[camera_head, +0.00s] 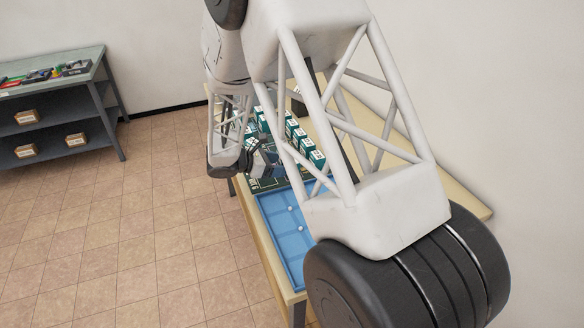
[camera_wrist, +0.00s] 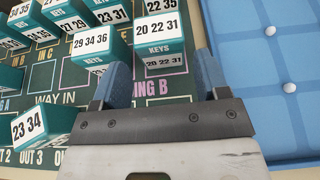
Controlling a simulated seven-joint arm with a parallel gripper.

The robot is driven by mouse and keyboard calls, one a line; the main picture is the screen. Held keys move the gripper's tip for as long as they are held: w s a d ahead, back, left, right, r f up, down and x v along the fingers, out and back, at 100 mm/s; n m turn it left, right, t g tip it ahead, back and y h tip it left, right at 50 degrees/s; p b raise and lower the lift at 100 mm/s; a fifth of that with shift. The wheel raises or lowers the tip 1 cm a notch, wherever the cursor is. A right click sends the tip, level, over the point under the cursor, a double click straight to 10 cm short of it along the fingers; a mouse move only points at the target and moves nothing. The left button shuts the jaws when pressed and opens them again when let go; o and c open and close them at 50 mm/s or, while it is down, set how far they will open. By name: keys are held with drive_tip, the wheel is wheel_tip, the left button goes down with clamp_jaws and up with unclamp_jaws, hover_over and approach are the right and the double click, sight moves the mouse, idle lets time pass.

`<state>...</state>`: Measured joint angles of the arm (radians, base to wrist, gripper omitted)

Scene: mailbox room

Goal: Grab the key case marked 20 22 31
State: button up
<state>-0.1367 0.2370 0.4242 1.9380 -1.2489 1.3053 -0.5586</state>
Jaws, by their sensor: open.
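The key case marked 20 22 31 (camera_wrist: 158,28) is a white-topped teal block in the upper middle of the wrist view. The same number shows on its near face. My gripper (camera_wrist: 161,66) is open, with its two blue-grey fingers apart and pointing toward this case. The case lies ahead of and between the fingertips; contact cannot be told. In the head view my gripper (camera_head: 264,160) is small and dark beside the teal cases, partly covered by my arm. The number 20 22 31 cannot be read there.
Case 29 34 36 (camera_wrist: 92,42) stands close left of the left finger, and case 22 35 (camera_wrist: 160,6) directly behind the target. Case 23 34 (camera_wrist: 42,125) is at lower left. A blue padded tray (camera_wrist: 265,60) lies to the right. A grey shelf (camera_head: 50,100) stands far left.

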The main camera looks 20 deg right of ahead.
drive_tip(key=shift+d+f, duration=0.15)
drive_tip(key=shift+d, duration=0.2)
drive_tip(key=shift+x, duration=2.6)
drive_tip(key=c, duration=0.7)
